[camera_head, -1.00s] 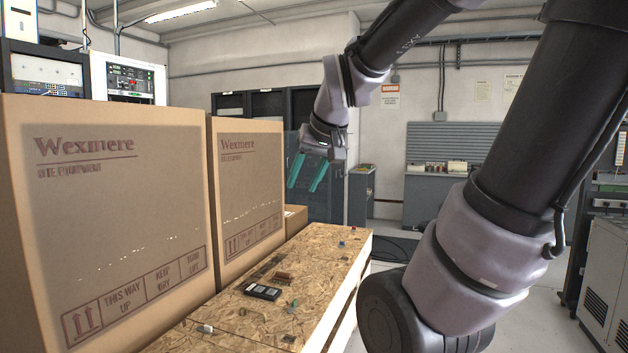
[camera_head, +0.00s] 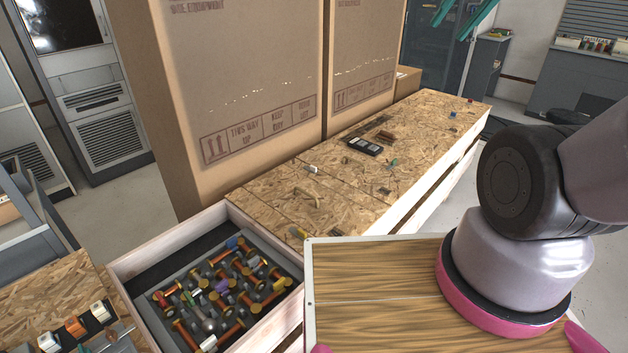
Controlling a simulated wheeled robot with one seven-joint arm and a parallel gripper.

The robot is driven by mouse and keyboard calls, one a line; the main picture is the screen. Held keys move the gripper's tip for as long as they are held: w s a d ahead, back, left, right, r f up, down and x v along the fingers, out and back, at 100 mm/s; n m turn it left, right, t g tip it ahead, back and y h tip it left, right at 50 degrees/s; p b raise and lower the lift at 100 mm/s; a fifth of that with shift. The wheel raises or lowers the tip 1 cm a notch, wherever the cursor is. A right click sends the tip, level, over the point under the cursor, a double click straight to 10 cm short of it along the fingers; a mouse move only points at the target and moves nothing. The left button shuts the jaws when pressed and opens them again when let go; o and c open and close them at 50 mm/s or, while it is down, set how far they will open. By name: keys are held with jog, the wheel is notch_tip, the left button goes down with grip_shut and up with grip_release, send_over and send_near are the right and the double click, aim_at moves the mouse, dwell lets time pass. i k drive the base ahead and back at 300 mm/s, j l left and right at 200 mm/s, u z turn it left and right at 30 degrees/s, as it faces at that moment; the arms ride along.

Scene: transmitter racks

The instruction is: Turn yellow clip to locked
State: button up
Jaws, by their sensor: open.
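My gripper (camera_head: 462,15) shows only as two teal fingers at the top edge. They are spread apart and empty, high up and well away from the small parts; the rest of it is out of view. A shallow wooden-sided tray (camera_head: 190,237) at lower left holds a crowd of orange, grey and coloured pieces. One small yellow piece (camera_head: 280,285) sits at the tray's right side, and other yellow bits lie among the pieces. A small yellow item (camera_head: 298,232) also lies on the chipboard top. I cannot tell which is the yellow clip, or its setting.
Two large cardboard boxes (camera_head: 240,75) stand along the back of the chipboard-topped crate (camera_head: 340,205). A black module (camera_head: 364,146) and small loose parts lie on the crate. White and orange blocks (camera_head: 75,326) stand at lower left. My arm fills the right side.

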aim_at(300, 234)
jog(key=k+j+u, duration=0.15)
jog(key=u, duration=0.25)
jog(key=k+j+u, duration=0.1)
jog(key=j+u, duration=0.2)
jog(key=u, duration=0.15)
